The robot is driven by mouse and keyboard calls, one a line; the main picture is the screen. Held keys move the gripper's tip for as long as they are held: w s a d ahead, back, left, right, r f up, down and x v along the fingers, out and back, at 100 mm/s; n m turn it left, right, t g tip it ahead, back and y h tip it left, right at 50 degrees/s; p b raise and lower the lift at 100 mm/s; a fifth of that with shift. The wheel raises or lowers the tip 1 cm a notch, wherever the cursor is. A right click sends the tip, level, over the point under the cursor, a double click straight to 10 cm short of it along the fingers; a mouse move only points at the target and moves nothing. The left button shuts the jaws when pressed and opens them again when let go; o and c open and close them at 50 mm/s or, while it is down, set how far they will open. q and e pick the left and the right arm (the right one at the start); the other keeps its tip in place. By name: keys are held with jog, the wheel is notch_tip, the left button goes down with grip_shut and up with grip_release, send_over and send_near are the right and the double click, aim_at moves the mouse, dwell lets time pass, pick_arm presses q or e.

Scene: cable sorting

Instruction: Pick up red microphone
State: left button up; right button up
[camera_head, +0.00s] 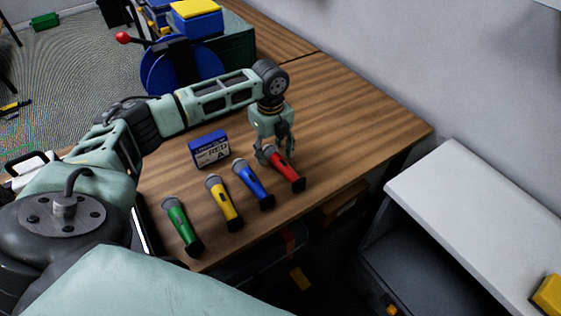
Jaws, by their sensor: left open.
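The red microphone (287,171) lies on the wooden table, at the right end of a row of microphones. Its grey head points away from me and its dark tail end lies toward the table's front edge. My left gripper (275,156) points down at the head end of the red microphone, with its fingers apart around or just above it. I cannot tell whether the fingers touch it. My right gripper is not in view.
Blue (255,187), yellow (224,204) and green (182,226) microphones lie to the left. A blue reel (181,68) is at the back. The table's right part (370,120) is clear; a white shelf (455,200) stands beyond it.

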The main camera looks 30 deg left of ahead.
pick_arm(q)
jog(key=shift+f, duration=0.35)
jog(key=shift+s, duration=0.1)
jog(key=shift+c, duration=0.4)
grip_shut()
